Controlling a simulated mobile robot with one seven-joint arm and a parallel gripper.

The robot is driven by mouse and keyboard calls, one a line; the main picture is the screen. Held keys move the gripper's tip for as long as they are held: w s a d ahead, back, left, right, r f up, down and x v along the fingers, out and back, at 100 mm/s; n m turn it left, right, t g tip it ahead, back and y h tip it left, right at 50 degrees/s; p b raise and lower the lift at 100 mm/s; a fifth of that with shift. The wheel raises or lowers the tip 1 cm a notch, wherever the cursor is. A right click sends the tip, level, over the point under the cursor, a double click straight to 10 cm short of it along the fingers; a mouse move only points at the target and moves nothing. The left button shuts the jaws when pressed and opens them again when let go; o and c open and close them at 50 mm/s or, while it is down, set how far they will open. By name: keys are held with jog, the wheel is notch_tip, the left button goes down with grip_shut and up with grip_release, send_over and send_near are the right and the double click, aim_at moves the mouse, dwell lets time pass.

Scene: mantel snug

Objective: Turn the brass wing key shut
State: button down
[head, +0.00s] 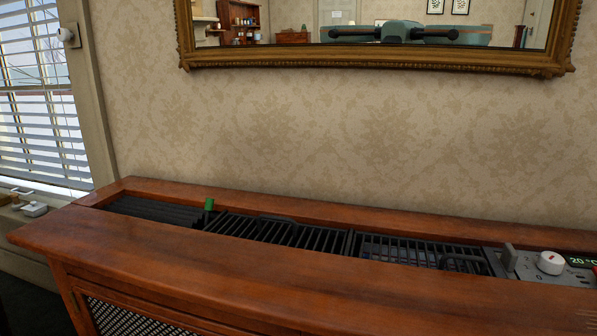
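I cannot make out a brass wing key for certain in the head view. A small brownish piece (22,191) lies on the window sill at the far left, too small to identify. A wooden radiator cabinet (180,240) runs along the wall, with dark slatted grilles (270,231) set in its top. At its right end is a grey control panel (570,273) with a white round knob (551,262), a grey upright tab (509,257) and a green display reading about 20 °C (583,261). My gripper is not in view.
A green tab (209,204) stands up at the left grille. A dark handle (462,262) rises from the right grille. A gilt-framed mirror (380,63) hangs above. A window with blinds (40,110) is at left, a white fitting (34,209) on its sill. The cabinet's front ledge is bare.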

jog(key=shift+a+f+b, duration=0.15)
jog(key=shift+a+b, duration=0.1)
jog(key=shift+b, duration=0.05)
dwell(0.5)
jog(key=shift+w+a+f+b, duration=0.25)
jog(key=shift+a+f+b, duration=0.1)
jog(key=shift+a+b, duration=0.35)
dwell(0.4)
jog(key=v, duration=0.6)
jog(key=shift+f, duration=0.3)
dwell(0.5)
